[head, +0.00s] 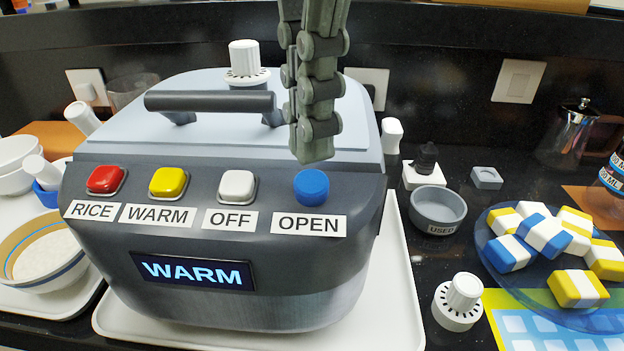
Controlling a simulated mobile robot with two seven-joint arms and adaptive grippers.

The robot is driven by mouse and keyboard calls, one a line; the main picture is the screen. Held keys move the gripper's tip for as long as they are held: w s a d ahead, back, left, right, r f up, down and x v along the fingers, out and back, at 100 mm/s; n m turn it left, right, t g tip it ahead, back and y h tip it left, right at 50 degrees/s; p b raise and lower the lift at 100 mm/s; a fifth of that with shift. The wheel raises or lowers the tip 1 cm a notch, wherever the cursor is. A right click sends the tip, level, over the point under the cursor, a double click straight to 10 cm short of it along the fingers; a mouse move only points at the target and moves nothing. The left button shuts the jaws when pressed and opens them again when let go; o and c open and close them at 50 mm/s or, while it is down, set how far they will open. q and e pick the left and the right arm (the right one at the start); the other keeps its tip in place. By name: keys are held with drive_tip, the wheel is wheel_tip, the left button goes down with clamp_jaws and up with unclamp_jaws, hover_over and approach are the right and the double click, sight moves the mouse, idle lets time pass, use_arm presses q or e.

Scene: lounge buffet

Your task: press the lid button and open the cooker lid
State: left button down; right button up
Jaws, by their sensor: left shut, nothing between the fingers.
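The grey cooker (270,285) stands in the middle of the head view, and its display (193,272) reads WARM. Its pale lid (215,135) is down, with a dark bar handle (210,102) and a white knob-like vent (246,62) on top. The round blue OPEN button (311,187) is at the right end of the button row. My left gripper (314,155) points down from the top edge, shut and empty, with its tips just above and behind the blue button in the picture. I cannot tell whether they touch it. My right gripper is not in view.
The cooker stands on a white tray (405,310). Left is a bowl of white contents (40,255). Right are a grey USED cup (438,207), a white dial-like object (458,302) and a blue plate (500,275) of striped blocks. A dark wall with outlets (518,82) stands behind.

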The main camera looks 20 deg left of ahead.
sight(311, 179)
use_arm(q)
drive_tip(key=shift+f+b, duration=0.9)
drive_tip(key=shift+f, duration=0.2)
drive_tip(key=shift+r, duration=0.1)
drive_tip(key=shift+r+p, duration=2.5)
drive_tip(key=shift+r, duration=0.95)
drive_tip(key=c, duration=2.3)
unclamp_jaws()
